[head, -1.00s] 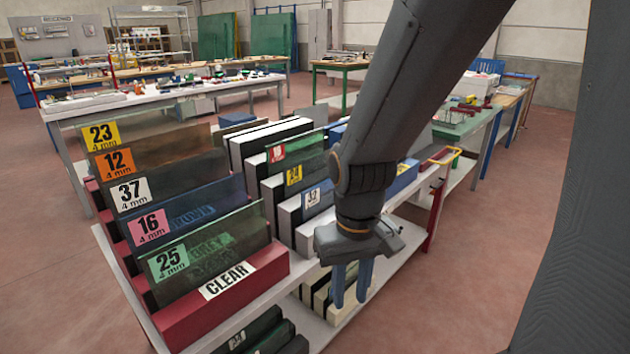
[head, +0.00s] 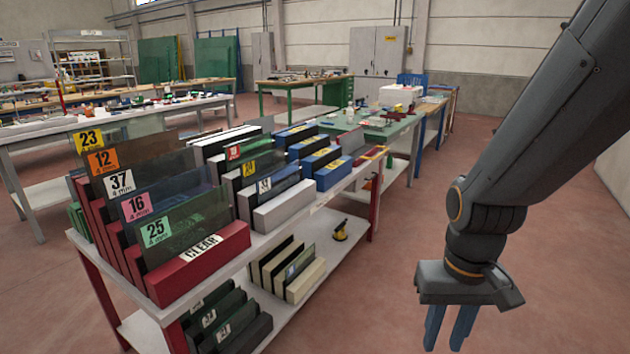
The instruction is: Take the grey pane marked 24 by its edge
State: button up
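I cannot pick out a pane clearly marked 24. Dark panes with small labels (head: 223,333) stand in a dark rack on the lower shelf, and their numbers are too small to read surely. On the upper shelf, a red rack (head: 200,268) labelled CLEAR holds panes marked 23, 12, 37, 16 and 25 (head: 185,228). A white rack (head: 283,206) beside it holds dark panes with red, yellow and white labels, hard to read. My gripper (head: 450,328) has two blue fingers pointing down with a gap between them. It is empty, right of the shelf and clear of all panes.
A blue rack (head: 334,174) stands at the far end of the upper shelf. A cream rack (head: 306,282) and a small yellow-and-black object (head: 340,230) are on the lower shelf (head: 318,249). A green workbench (head: 370,134) stands behind. Floor around my gripper is free.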

aim_at(252, 169)
jog(key=z, duration=0.5)
jog(key=i, duration=2.15)
jog(key=u, duration=0.9)
jog(key=i, duration=0.85)
jog(key=u, duration=1.3)
jog(key=i, duration=0.45)
jog(key=u, duration=0.3)
